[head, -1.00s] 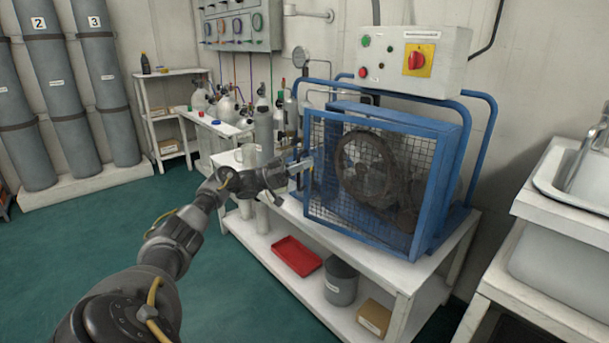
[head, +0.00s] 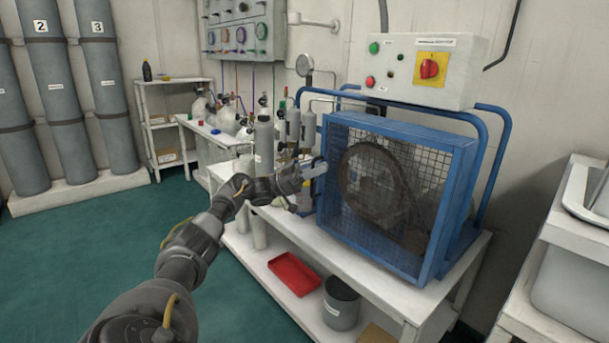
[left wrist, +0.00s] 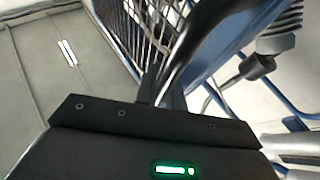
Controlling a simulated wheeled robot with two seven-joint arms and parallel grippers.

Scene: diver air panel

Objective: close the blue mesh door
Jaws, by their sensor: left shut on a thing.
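The blue mesh door (head: 385,195) is the front of a blue cage around a dark flywheel (head: 370,180) on a white bench. Its frame now lies close along the cage's front; I cannot tell whether a small gap is left. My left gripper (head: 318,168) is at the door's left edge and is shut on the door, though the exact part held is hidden. In the left wrist view the mesh and blue frame (left wrist: 130,45) run close beyond the dark gripper. My right gripper is not in view.
Gas bottles (head: 263,140) stand close behind my left gripper. A control box with a red switch (head: 428,68) is above the cage. A red tray (head: 294,273) and grey bucket (head: 341,304) are on the lower shelf. The green floor at left is clear.

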